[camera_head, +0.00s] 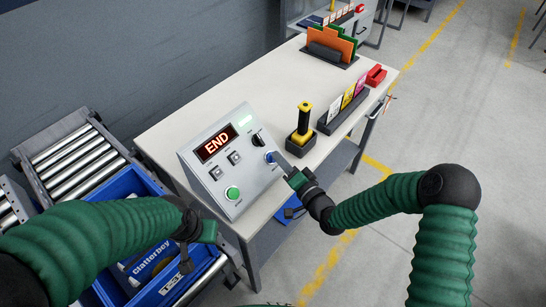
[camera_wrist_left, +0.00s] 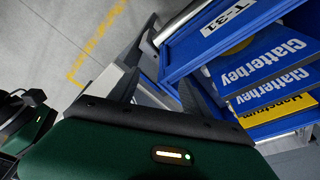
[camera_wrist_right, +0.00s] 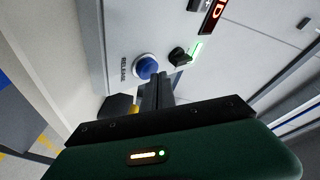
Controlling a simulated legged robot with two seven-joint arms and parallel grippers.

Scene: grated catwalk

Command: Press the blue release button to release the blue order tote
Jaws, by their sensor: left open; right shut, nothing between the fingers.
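The blue release button (camera_head: 270,157) is on the sloped front of a grey control box (camera_head: 262,185), near its right edge. The right wrist view shows the button (camera_wrist_right: 146,67) beside the word RELEASE. My right gripper (camera_head: 281,160) is shut and empty, its fingertips (camera_wrist_right: 160,76) close to the button; I cannot tell whether they touch. The blue order tote (camera_head: 122,184) sits at lower left, partly behind my left arm, with Clatterbey packages inside. It also shows in the left wrist view (camera_wrist_left: 182,52), labelled T-31. My left gripper (camera_head: 187,262) is open and empty above the tote.
The box has a lit red END display (camera_head: 216,143), a green button (camera_head: 233,193), a black knob (camera_head: 257,140) and small switches. A yellow-black joystick (camera_head: 303,122) and a card holder (camera_head: 343,110) stand on the bench (camera_head: 190,101). A roller conveyor (camera_head: 75,158) is at left.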

